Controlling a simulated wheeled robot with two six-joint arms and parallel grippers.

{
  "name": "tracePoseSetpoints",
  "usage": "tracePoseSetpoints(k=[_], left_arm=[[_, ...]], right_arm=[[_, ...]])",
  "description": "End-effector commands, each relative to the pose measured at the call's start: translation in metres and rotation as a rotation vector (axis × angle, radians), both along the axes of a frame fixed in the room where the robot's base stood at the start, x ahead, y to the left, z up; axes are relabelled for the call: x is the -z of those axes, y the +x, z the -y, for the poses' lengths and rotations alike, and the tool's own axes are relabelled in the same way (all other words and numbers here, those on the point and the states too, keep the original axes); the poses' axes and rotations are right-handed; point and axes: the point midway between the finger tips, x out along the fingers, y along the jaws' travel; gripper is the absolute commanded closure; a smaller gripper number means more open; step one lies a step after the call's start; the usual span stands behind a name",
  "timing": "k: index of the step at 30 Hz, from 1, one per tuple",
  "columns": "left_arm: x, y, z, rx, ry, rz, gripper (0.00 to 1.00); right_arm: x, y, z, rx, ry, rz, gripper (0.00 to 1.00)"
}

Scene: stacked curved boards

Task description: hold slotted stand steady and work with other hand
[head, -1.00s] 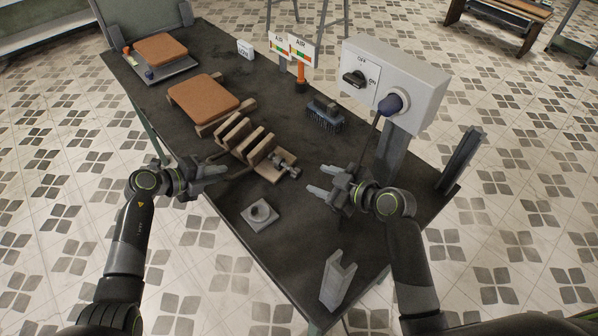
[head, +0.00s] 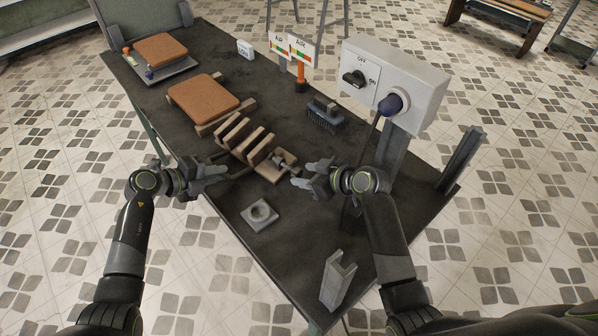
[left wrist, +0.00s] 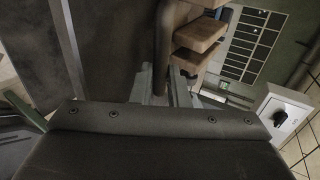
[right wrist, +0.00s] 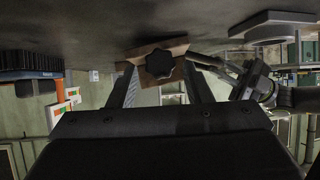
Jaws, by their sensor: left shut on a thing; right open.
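The slotted stand (head: 270,172) is a wooden base with several upright slats, near the middle of the table. My left gripper (head: 222,171) is at its near left side. In the left wrist view its fingers (left wrist: 166,90) are shut around a dark round bar (left wrist: 164,45) beside the wooden slats. My right gripper (head: 308,173) is open at the stand's right end. In the right wrist view a dark lobed knob (right wrist: 160,63) on a wooden block lies ahead, between the open fingers (right wrist: 160,92), apparently not gripped.
A grey block with a round hole (head: 260,213) and an upright grey bracket (head: 338,280) are nearer. A brush (head: 325,114) and switch box (head: 397,78) stand behind. A brown curved board (head: 203,97) rests at left, with another (head: 160,49) farther back.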

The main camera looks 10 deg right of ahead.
Motion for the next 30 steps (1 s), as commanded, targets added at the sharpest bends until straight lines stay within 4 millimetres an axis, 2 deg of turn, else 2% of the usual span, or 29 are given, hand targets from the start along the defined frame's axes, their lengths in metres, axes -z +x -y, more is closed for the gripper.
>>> tracePoseSetpoints(k=[6, 17, 24, 30], left_arm=[[0.0008, -0.0003, -0.0003, 0.001, 0.003, 0.0, 1.0], [0.0007, -0.0003, -0.0004, 0.001, 0.003, 0.001, 1.0], [0.0007, -0.0002, -0.0005, 0.001, 0.003, 0.001, 1.0], [0.0007, -0.0002, -0.0005, 0.001, 0.003, 0.001, 1.0]], right_arm=[[0.0075, 0.0088, -0.0093, -0.001, 0.0, 0.001, 0.55], [0.0083, 0.01, -0.0102, -0.001, 0.0, 0.001, 0.55], [0.0083, 0.0098, -0.0102, -0.001, 0.0, 0.001, 0.85], [0.0084, 0.0077, -0.0127, 0.006, -0.075, 0.076, 0.85]])
